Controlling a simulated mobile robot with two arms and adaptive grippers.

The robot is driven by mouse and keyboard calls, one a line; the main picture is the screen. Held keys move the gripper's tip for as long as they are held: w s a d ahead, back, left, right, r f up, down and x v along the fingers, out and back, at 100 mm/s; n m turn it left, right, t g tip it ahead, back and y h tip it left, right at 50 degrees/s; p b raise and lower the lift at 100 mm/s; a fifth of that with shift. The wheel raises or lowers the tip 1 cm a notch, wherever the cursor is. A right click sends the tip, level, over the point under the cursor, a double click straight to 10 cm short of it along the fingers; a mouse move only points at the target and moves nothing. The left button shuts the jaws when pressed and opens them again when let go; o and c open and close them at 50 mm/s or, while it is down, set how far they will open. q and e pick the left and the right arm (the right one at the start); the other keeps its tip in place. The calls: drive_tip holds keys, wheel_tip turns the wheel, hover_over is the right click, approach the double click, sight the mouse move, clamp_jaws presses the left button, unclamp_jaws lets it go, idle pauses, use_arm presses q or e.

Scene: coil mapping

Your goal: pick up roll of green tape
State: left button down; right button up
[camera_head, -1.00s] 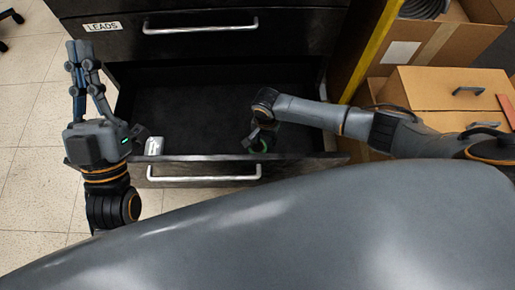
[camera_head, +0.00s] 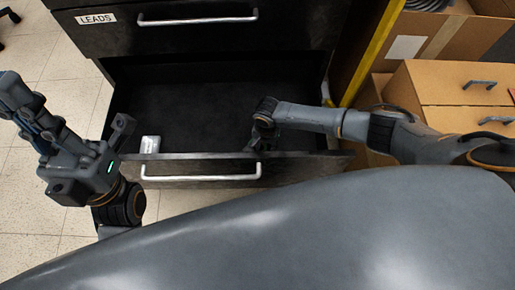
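No roll of green tape shows clearly now. My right arm reaches in from the right, and its gripper (camera_head: 256,144) points down into the open black drawer (camera_head: 190,112), close behind the front panel. Its fingers are dark and mostly hidden by the wrist and the drawer front, so I cannot tell whether they are open or shut or hold anything. My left gripper (camera_head: 14,98) is outside the drawer at the far left, above the floor. Its fingers look closed together, with nothing seen between them.
A small whitish object (camera_head: 150,145) is in the drawer's front left corner. The drawer front has a silver handle (camera_head: 200,178). Cardboard boxes (camera_head: 450,85) stand at the right, beside a yellow edge (camera_head: 378,50).

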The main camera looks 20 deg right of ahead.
drive_tip(key=shift+f, duration=0.1)
clamp_jaws()
idle(0.3)
